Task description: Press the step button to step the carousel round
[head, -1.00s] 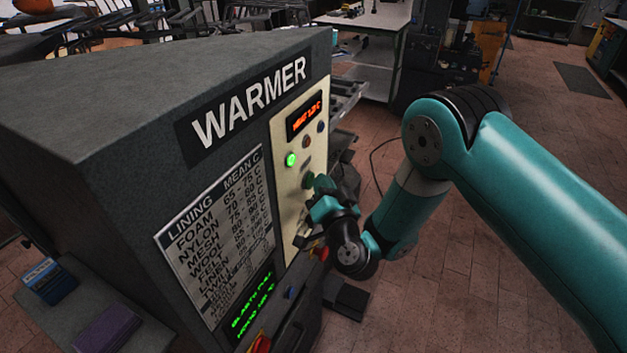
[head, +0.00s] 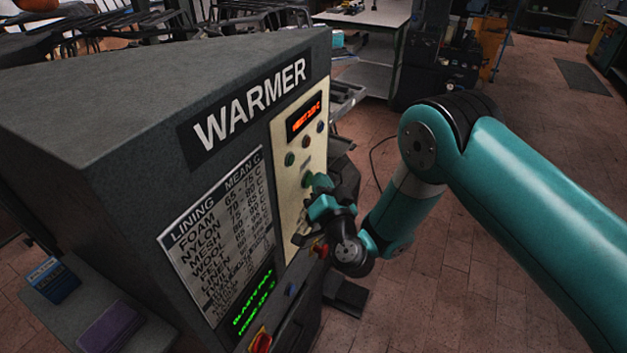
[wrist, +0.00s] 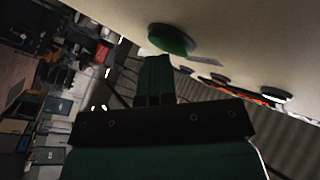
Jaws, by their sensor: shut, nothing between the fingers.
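A large green button (head: 307,180) sits on the cream control panel (head: 285,207) of the warmer (head: 105,100). It also shows in the wrist view (wrist: 172,39), with a small label beside it that I cannot read. I take it for the step button. My gripper (head: 316,186) is shut and empty, its fingertips right at this button. In the wrist view the fingertips (wrist: 155,62) overlap the near edge of the button, and I cannot tell whether they touch it. The carousel cannot be made out.
Above the button are a lamp (head: 290,159), other small round fittings and a red-lit display (head: 304,117). A red knob (head: 319,249) lies below my gripper. A green-text screen (head: 252,300) is low on the warmer. Open brick floor (head: 490,220) lies to the right.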

